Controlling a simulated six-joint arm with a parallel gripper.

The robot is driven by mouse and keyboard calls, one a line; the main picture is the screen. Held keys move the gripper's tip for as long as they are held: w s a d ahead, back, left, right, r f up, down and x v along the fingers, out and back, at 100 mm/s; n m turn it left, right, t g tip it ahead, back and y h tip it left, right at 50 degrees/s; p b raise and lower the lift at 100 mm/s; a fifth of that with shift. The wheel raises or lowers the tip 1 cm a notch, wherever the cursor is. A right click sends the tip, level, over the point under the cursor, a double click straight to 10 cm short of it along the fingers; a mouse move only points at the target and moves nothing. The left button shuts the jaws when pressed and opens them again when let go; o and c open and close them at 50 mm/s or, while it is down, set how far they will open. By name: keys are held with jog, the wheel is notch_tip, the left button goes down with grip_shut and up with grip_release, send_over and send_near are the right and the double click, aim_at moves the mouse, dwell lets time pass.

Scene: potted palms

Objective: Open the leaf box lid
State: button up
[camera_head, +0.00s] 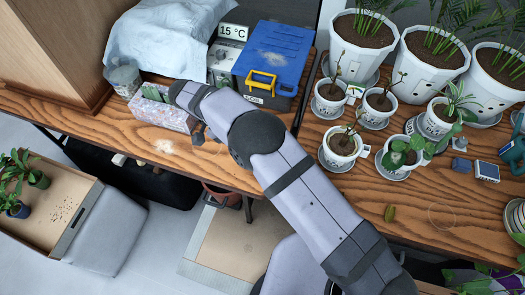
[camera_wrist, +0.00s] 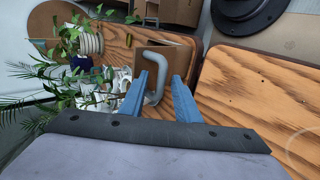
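No box is clearly marked as the leaf box. A clear box with pink and pale speckled contents (camera_head: 158,114) stands on the wooden table, partly hidden behind my arm. A dark box with a blue lid (camera_head: 275,47) and yellow handle stands behind my arm; its lid looks closed. In the wrist view, my gripper (camera_wrist: 164,66) has its two blue fingers apart. A grey curved handle (camera_wrist: 157,72) shows between and beyond them, beside a brown box-like thing (camera_wrist: 178,52). I cannot tell whether the fingers touch it. In the head view, my arm hides most of the gripper.
Several white pots with plants (camera_head: 435,60) crowd the right table. A temperature display reading 15 °C (camera_head: 232,32) and a pale cloth (camera_head: 165,35) stand at the back. A glass (camera_head: 123,76) is left of the clear box.

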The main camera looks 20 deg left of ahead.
notch_tip(320, 180, up, 9)
jog(key=b, duration=0.1)
jog(key=shift+b, duration=0.35)
dwell(0.3)
jog(key=shift+w+d, duration=0.25)
jog(key=shift+d, duration=0.25)
jog(key=w+d+g+y, duration=0.2)
jog(key=w+d+y, duration=0.1)
jog(key=d, duration=0.6)
jog(key=s+d+f+y, duration=0.2)
jog(key=s+d, duration=0.1)
jog(key=d, duration=0.3)
jog(key=s+d+f+t+y+p, duration=0.1)
jog(key=s+d+f+y, duration=0.1)
jog(key=s+d, duration=0.2)
jog(key=s+d+f+t+y+p, duration=0.1)
jog(key=s+d+y, duration=0.2)
jog(key=d, duration=0.5)
jog(key=shift+s+d+f, duration=0.25)
jog(key=shift+f, duration=0.15)
